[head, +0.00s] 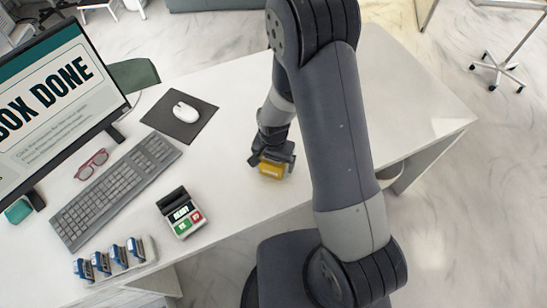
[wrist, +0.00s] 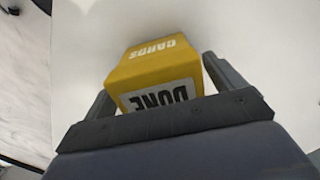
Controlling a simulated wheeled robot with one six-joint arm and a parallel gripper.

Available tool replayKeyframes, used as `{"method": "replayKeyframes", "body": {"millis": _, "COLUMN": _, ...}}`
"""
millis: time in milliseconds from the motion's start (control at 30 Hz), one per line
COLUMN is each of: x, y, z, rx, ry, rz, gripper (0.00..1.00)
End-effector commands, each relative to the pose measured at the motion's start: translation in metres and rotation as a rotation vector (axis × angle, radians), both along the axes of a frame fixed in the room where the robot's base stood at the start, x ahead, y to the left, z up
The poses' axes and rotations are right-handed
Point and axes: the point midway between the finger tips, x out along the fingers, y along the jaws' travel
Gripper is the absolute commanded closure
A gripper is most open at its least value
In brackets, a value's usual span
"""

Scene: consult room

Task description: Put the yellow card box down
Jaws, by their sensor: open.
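The yellow card box (head: 271,169) is at the white desk's surface, near the front edge, below my gripper. In the wrist view the yellow card box (wrist: 155,75) shows "CARDS" on one face and "DONE" on another. My gripper (head: 274,160) is over the box, with its fingers on either side of it. In the wrist view my gripper (wrist: 160,90) has its jaws open, and a gap shows beside the box at the right finger. The box's underside is hidden, but it appears to rest on the desk.
The white desk (head: 235,105) is clear around the box. To the left are a card terminal (head: 181,212), a keyboard (head: 115,190), a mouse (head: 186,111) on a dark pad, red glasses (head: 92,164), a monitor (head: 55,105) and a tray of several blue-and-white items (head: 112,258).

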Motion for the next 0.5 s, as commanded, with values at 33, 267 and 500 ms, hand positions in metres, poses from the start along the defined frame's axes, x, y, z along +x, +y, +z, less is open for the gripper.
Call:
{"method": "replayKeyframes", "body": {"millis": 33, "x": 0.0, "y": 0.0, "z": 0.002, "rx": 0.0, "ry": 0.0, "rz": 0.0, "gripper": 0.1}}
{"method": "replayKeyframes", "body": {"millis": 267, "x": 0.001, "y": 0.0, "z": 0.021, "rx": 0.001, "ry": -0.004, "rz": 0.0, "gripper": 0.1}}
{"method": "replayKeyframes", "body": {"millis": 500, "x": 0.001, "y": 0.0, "z": 0.061, "rx": 0.002, "ry": -0.006, "rz": 0.0, "gripper": 0.1}}
